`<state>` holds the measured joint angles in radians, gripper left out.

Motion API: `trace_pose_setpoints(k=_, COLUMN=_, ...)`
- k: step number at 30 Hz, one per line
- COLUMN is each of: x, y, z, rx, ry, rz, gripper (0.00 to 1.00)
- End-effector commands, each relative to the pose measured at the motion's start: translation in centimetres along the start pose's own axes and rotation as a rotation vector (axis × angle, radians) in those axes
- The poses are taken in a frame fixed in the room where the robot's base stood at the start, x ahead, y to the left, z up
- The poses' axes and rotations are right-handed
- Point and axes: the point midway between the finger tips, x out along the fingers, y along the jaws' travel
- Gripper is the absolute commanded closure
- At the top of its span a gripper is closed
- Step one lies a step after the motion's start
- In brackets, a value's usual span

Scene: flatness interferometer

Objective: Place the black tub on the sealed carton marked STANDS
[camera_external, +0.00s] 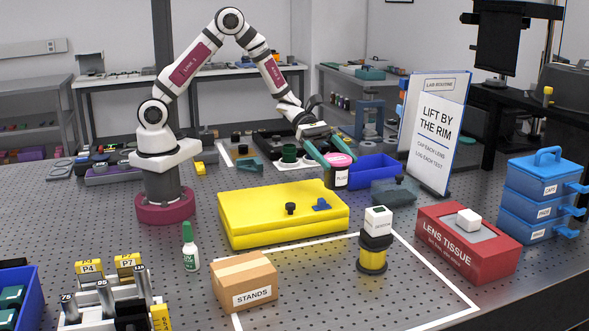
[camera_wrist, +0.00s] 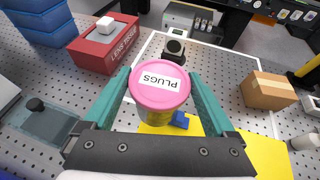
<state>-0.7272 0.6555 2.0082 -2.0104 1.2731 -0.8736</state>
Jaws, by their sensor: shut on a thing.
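The black tub (camera_external: 341,179) has a pink lid and a white PLUGS label. My gripper (camera_external: 337,161) is shut on it, with one teal finger on each side. In the wrist view the tub's pink lid (camera_wrist: 160,84) fills the space between the fingers (camera_wrist: 160,92); its underside is hidden. The tub appears upright, near the back right corner of the yellow case. The sealed carton marked STANDS (camera_external: 245,287) is brown with a tape strip and sits at the front, left of the tub. The carton (camera_wrist: 268,92) is at the right in the wrist view, its visible top clear.
The yellow case (camera_external: 270,222), with a black knob and blue piece on top, lies between tub and carton. A green-capped bottle (camera_external: 190,252) stands behind the carton's left. A yellow-and-black cylinder (camera_external: 372,258) bears a white box. A red LENS TISSUE box (camera_external: 460,254) stands right.

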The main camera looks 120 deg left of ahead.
Motion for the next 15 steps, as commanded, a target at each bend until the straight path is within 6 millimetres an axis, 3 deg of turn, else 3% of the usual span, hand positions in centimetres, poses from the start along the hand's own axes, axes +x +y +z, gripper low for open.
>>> trace_pose_setpoints(k=5, x=3.5, y=-6.4, z=3.1, rx=0.056, ry=0.000, rz=-0.130, gripper=0.69)
trace_pose_setpoints(k=8, x=5.4, y=-11.4, z=4.9, rx=0.096, ry=-0.001, rz=-0.222, gripper=0.69)
trace_pose_setpoints(k=12, x=7.2, y=-20.5, z=7.3, rx=0.162, ry=-0.001, rz=-0.382, gripper=0.69)
trace_pose_setpoints(k=15, x=7.2, y=-27.7, z=8.4, rx=0.214, ry=-0.001, rz=-0.507, gripper=0.69)
